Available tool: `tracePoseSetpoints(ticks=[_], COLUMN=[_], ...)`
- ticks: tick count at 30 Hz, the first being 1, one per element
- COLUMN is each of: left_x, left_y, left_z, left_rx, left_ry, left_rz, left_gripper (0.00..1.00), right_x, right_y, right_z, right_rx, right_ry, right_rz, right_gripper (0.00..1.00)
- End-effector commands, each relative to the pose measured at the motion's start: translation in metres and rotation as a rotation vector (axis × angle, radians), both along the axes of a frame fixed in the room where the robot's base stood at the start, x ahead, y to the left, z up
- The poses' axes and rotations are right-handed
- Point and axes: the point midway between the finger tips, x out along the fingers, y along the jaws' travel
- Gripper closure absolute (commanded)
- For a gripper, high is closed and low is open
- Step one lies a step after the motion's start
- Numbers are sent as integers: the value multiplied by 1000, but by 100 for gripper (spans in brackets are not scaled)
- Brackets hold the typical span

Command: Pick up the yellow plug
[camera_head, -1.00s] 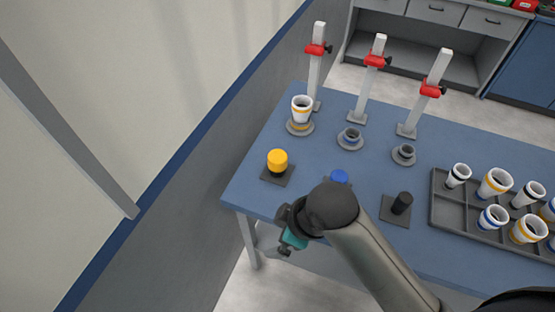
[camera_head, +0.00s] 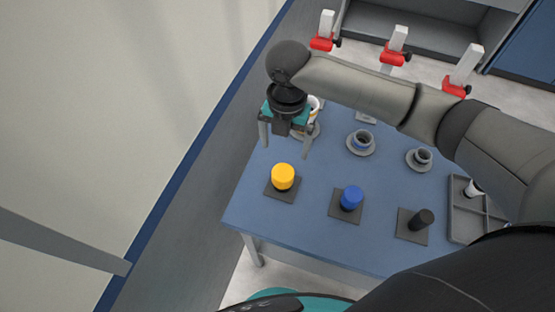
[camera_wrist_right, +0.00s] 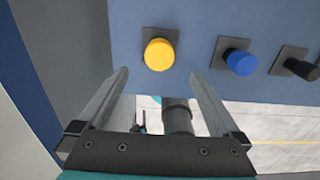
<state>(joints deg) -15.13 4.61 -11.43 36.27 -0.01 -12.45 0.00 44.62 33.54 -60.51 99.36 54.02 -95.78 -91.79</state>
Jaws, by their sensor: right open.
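The yellow plug (camera_head: 283,177) stands upright on a dark square base at the left front of the blue table. It also shows in the right wrist view (camera_wrist_right: 159,55), beyond the space between the fingertips. My right gripper (camera_head: 286,145) is open and empty, with its fingers pointing down. In the head view it appears just behind the plug and apart from it. In the right wrist view my right gripper (camera_wrist_right: 158,77) has both fingers spread. My left gripper is not in view.
A blue plug (camera_head: 351,198) and a black plug (camera_head: 421,219) stand on similar bases to the right. A white cup (camera_head: 314,108) is partly hidden behind my right gripper. Round holders (camera_head: 361,142) and upright posts with red clamps stand farther back.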

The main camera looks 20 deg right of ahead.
Motion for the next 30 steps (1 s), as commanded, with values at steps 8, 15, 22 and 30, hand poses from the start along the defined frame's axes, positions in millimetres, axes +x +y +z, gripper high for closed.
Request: tracePoseSetpoints(ticks=[8,15,22,30], left_x=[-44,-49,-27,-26], left_y=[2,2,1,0], left_z=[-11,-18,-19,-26], left_rx=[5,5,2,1], left_ry=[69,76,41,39], left_rz=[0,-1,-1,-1], left_gripper=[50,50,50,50], right_x=[-1,0,-1,0], right_y=[0,0,1,4], right_z=[-52,-91,-106,-144], right_rx=[-2,0,0,0], right_ry=[5,1,1,1], right_rz=[2,1,2,1], right_gripper=[0,0,0,0])
